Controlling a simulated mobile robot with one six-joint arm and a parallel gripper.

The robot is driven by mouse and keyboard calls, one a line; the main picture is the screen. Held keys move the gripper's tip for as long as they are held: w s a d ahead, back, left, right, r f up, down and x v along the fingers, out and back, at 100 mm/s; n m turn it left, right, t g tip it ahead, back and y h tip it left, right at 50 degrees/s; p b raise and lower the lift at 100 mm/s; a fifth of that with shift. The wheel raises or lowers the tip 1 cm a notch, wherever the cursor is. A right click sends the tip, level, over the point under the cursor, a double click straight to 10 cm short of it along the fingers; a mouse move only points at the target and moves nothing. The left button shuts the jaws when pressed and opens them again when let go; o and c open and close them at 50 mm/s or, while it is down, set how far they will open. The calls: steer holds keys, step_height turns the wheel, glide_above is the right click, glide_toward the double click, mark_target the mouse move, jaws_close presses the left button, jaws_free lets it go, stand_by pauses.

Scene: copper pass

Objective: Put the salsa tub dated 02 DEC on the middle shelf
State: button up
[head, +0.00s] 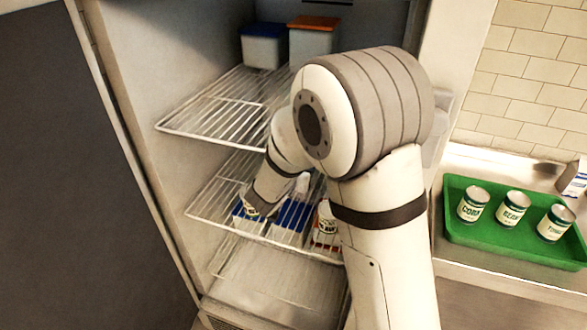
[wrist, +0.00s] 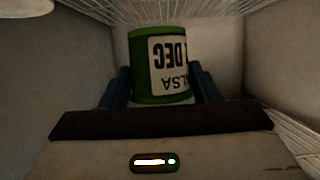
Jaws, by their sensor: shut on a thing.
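In the wrist view my gripper (wrist: 162,88) has its two blue fingers closed on the sides of a green salsa tub (wrist: 143,88). Its white label shows upside down, with "DEC" and part of "SALSA" readable; the date's number is only partly visible. In the head view my arm reaches into the open fridge, and my gripper (head: 258,198) is at the middle shelf (head: 205,205), near its left part. The tub is hard to make out there, and I cannot tell whether it touches the shelf.
A blue-lidded box (head: 264,47) and an orange-lidded box (head: 313,42) stand on the upper shelf. Outside, a green tray (head: 480,242) holds three cans.

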steer(key=f, duration=0.4)
steer(key=shift+a+f+b, duration=0.2)
steer(key=shift+f+b, duration=0.1)
steer(key=shift+f, duration=2.45)
steer(key=shift+f, duration=0.1)
steer(key=shift+f+b, duration=0.15)
steer(key=shift+b, duration=0.2)
steer(key=o, duration=1.2)
steer(key=shift+o, duration=0.2)
